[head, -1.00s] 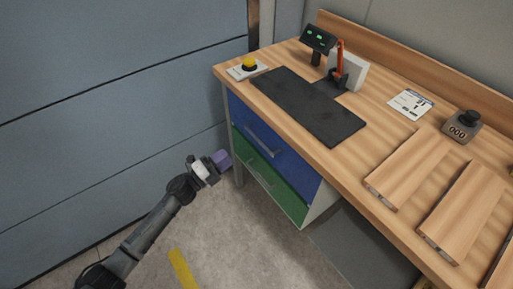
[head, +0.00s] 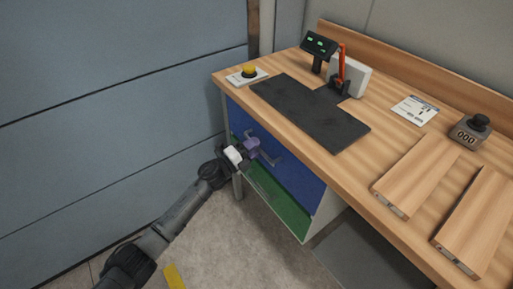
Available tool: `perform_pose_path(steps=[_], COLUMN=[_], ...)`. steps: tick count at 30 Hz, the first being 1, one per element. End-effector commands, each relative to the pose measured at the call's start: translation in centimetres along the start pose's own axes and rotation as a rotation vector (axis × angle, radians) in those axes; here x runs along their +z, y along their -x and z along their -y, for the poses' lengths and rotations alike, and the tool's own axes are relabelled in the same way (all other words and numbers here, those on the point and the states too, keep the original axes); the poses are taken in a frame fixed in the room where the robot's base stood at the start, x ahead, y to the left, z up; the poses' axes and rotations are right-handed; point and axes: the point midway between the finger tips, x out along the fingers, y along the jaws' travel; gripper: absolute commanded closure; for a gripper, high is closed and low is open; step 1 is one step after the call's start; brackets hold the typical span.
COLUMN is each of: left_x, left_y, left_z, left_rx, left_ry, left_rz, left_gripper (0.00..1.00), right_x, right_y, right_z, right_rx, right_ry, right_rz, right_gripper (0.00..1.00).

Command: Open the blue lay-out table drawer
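The blue drawer (head: 293,176) is the upper drawer under the wooden lay-out table (head: 300,131), and its front looks flush with the cabinet. Its grey bar handle (head: 268,156) runs across the front, and its left part is hidden by my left gripper. My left gripper (head: 256,147), with purple fingers, is right at the left part of this handle, in front of the blue face. I cannot tell whether the fingers touch the handle or how far apart they are. My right gripper is not in view.
A green drawer (head: 294,214) sits below the blue one. On the tabletop are a dark mat (head: 310,112), a yellow button (head: 249,71), a small display (head: 319,44), a card (head: 415,110), a counter (head: 470,130) and wooden boards (head: 417,175). The floor before the drawers is clear.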

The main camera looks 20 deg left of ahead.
Motion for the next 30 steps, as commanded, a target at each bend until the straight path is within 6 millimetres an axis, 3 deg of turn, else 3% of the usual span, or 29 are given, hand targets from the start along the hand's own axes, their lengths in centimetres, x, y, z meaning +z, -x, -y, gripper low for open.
perform_pose_path(steps=[15,27,30], left_x=[-0.03,-0.02,-0.02], left_y=[-1.10,-1.08,-1.07], left_z=[0.03,0.03,0.02], left_rx=[0.000,0.000,0.000], left_ry=[0.001,0.001,0.001], left_rz=[0.000,0.000,0.000], left_gripper=[0.63,1.00,1.00], right_x=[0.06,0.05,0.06], right_y=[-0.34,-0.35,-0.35], right_z=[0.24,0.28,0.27], right_rx=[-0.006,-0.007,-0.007], right_ry=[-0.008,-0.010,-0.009], right_rz=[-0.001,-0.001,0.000], right_gripper=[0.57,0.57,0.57])
